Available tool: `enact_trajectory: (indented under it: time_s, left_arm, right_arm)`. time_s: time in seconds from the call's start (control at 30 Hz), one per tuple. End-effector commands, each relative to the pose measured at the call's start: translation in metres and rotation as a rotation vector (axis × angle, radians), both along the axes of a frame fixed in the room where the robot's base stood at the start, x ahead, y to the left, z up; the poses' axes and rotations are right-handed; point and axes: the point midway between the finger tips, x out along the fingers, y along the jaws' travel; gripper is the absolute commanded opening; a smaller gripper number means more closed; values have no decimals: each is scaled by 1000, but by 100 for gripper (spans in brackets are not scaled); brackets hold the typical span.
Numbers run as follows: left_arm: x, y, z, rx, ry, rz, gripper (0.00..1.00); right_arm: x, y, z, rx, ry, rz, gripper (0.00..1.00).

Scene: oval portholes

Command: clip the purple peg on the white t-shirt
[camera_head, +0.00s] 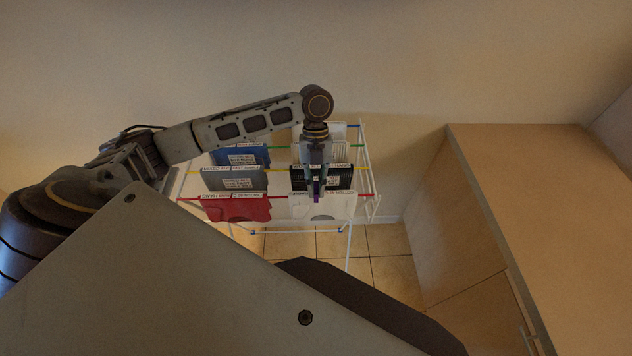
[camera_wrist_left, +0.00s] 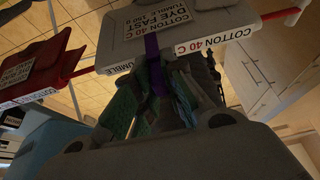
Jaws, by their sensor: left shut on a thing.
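The white t-shirt (camera_head: 338,206) hangs at the front right of the drying rack, with a "cotton 40" label along its top; it also shows in the left wrist view (camera_wrist_left: 200,27). My left gripper (camera_head: 317,183) comes down from above at its top edge. It is shut on the purple peg (camera_head: 316,198), which points at the shirt. In the left wrist view the purple peg (camera_wrist_left: 155,65) stands between the fingers (camera_wrist_left: 155,95) and overlaps the shirt's labelled edge. I cannot tell whether its jaws straddle the cloth. My right gripper is not in view.
The white rack (camera_head: 367,160) also holds a red garment (camera_head: 238,209), a grey one (camera_head: 233,181), a blue one (camera_head: 257,155) and a black striped one (camera_head: 343,178). A wooden cabinet (camera_head: 530,180) stands at the right. Tiled floor (camera_head: 385,243) shows between them.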

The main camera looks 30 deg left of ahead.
Motion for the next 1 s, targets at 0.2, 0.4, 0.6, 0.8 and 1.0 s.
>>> enact_trajectory:
  time_s: [0.2,0.4,0.6,0.8,1.0]
  left_arm:
    - [0,0,-3,0,0,0,3]
    - [0,0,-3,0,0,0,3]
    - [0,0,-3,0,0,1,3]
    - [0,0,-4,0,0,1,3]
    - [0,0,-6,1,-1,1,3]
  right_arm:
    - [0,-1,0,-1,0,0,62]
    - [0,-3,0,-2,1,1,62]
    - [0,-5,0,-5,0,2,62]
    - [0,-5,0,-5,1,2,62]
    - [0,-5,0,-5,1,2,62]
